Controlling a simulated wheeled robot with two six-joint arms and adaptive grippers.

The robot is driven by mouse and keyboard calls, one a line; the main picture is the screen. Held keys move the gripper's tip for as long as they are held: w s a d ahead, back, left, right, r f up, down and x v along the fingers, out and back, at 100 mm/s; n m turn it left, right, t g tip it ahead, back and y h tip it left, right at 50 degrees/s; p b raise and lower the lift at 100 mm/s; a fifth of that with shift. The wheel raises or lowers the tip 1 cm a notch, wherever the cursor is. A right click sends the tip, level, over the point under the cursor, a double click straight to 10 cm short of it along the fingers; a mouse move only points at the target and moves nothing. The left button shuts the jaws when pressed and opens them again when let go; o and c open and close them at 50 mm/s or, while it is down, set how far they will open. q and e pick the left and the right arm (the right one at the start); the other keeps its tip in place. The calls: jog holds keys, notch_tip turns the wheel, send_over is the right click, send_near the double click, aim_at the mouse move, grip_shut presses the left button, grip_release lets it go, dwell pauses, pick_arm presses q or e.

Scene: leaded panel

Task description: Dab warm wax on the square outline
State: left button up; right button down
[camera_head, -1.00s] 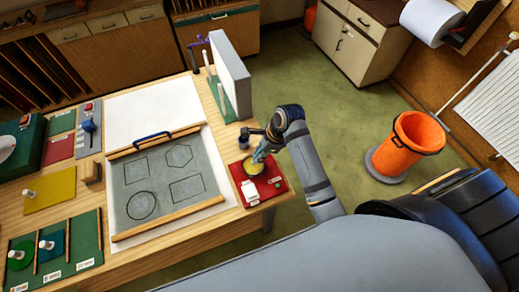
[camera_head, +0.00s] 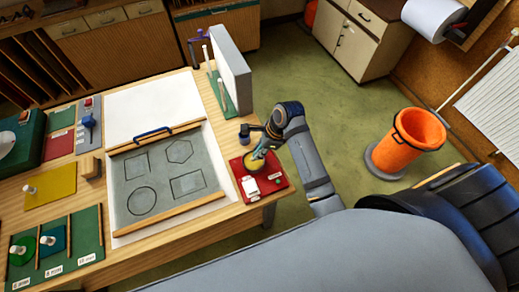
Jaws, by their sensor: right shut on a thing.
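A grey panel (camera_head: 160,177) lies on a white sheet on the bench, with four-sided, six-sided and round outlines drawn on it. The squarest outline (camera_head: 135,167) is at its upper left; a wider four-sided outline (camera_head: 187,184) is at lower right. A round yellow wax dish (camera_head: 252,166) sits on a red mat (camera_head: 276,181) at the bench's right end. My right gripper (camera_head: 261,151) is over this dish, shut on a small, partly hidden tool. Whether the tool's tip touches the wax, I cannot tell. My left gripper is out of view.
Wooden bars (camera_head: 170,224) edge the panel, and a blue handle (camera_head: 153,132) lies at its far side. A grey upright slab (camera_head: 231,72) stands behind the red mat. An orange bin (camera_head: 408,140) stands on the floor at right.

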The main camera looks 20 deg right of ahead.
jog(key=shift+s+f, duration=0.1)
jog(key=shift+f, duration=0.45)
dwell(1.2)
jog(key=shift+r, duration=3.55)
